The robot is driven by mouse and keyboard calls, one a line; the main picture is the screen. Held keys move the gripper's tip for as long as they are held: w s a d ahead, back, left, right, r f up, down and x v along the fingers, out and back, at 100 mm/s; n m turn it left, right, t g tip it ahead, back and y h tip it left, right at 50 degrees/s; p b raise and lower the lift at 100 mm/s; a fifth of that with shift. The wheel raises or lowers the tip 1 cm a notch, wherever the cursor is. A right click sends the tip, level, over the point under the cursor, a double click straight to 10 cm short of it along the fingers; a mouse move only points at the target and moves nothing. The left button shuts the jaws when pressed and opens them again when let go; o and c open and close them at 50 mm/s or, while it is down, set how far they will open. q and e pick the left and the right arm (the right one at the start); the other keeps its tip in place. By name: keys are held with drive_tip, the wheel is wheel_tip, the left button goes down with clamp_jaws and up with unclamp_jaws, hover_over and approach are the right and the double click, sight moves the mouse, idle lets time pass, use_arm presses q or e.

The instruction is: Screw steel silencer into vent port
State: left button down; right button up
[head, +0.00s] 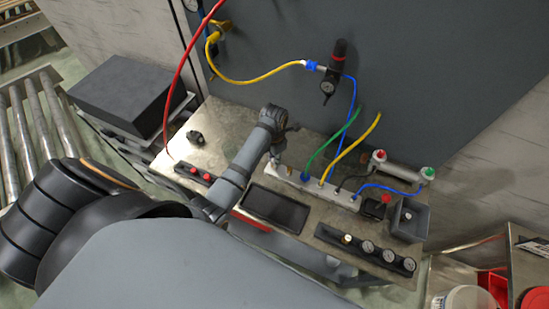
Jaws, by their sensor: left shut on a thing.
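My left gripper (275,158) is shut at the left end of the pale valve manifold (315,188) on the steel bench. It points down there. The small piece between its fingers, taken to be the steel silencer, is too small and too covered to make out. The vent port is hidden by the gripper or too small to see, so I cannot tell whether the piece touches it. My right gripper is not in view.
Green, yellow, blue and black hoses rise from the manifold. A dark tray (275,207) lies in front of it. A black rack (366,250) holds several round fittings or gauges. A grey cabinet panel (430,90) stands behind.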

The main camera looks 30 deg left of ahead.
use_arm(q)
drive_tip(key=m, duration=0.6)
drive_tip(key=shift+a+m, duration=0.15)
drive_tip(key=shift+m, duration=0.15)
drive_tip(key=m, duration=1.2)
drive_tip(key=c, duration=1.7)
unclamp_jaws()
drive_tip(key=shift+m, duration=1)
drive_tip(key=shift+o, duration=0.9)
drive_tip(key=shift+a, duration=0.2)
drive_tip(key=o, duration=0.6)
drive_tip(key=shift+d, duration=0.25)
drive_tip(key=shift+c, duration=0.2)
